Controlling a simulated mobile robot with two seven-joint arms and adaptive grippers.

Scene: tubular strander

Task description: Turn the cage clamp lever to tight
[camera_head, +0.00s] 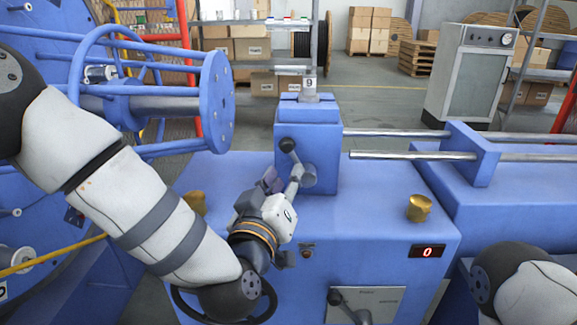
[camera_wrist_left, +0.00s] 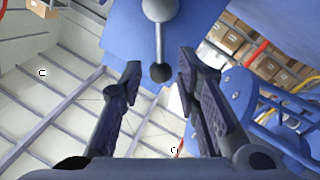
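A lever with a black ball knob (camera_head: 287,145) and a short metal arm sits on the front of a blue block in the head view. Its arm slants up and left from a round hub. My left gripper (camera_head: 281,181) is just below and left of the knob. In the left wrist view, the lever knob (camera_wrist_left: 160,73) appears between the two fingertips of my open left gripper (camera_wrist_left: 158,73), with gaps on both sides. I cannot tell how deep the knob lies between them. My right arm shows at the lower right, but its gripper is out of view.
A second black-knobbed lever (camera_head: 335,297) sits on a panel (camera_head: 372,300) low on the machine front. A brass knob (camera_head: 419,208) and a red display (camera_head: 428,252) reading 0 are to the right. The blue cage flange (camera_head: 217,100) stands at left, near my left arm.

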